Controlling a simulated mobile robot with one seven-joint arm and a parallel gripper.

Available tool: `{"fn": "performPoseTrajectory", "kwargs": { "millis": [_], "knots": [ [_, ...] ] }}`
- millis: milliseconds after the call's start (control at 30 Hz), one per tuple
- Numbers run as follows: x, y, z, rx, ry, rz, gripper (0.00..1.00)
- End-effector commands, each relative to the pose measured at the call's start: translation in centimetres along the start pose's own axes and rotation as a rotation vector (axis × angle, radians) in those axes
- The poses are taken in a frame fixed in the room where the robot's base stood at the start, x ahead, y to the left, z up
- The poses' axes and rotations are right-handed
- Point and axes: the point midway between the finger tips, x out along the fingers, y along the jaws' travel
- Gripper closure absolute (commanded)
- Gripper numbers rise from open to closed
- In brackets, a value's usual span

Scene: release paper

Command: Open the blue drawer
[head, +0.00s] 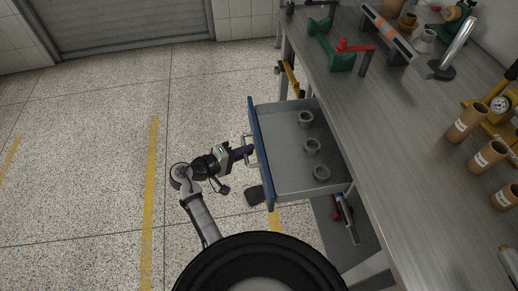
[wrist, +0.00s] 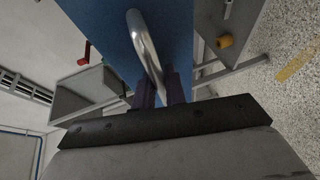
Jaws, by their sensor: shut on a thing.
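The blue drawer stands pulled out from under the workbench, and its blue front (head: 261,155) faces left in the head view. Its grey inside (head: 282,140) is open to view and holds several small grey ring-like parts (head: 312,147). My gripper (head: 248,152) is at the drawer's front, shut on its metal handle. In the wrist view the curved silver handle (wrist: 145,42) runs down between my gripper's fingers (wrist: 160,92), with the blue front (wrist: 100,18) behind it. The grip on the handle's lower end is partly hidden.
The metal workbench (head: 375,130) is on the right, with a green and red tool (head: 338,55), cardboard-coloured cylinders (head: 467,122) and a gauge on it. Speckled floor (head: 100,130) with yellow lines lies clear to the left of the drawer. A dark pedal-like object (head: 254,195) is on the floor.

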Motion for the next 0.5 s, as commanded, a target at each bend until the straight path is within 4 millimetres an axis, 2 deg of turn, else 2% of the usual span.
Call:
{"fn": "performPoseTrajectory", "kwargs": {
  "millis": [200,500],
  "knots": [
    [-0.92,-0.18,-0.39,0.000,0.000,0.000,1.00],
    [-1.07,-0.22,-0.46,0.000,0.000,0.000,1.00]
  ]
}}
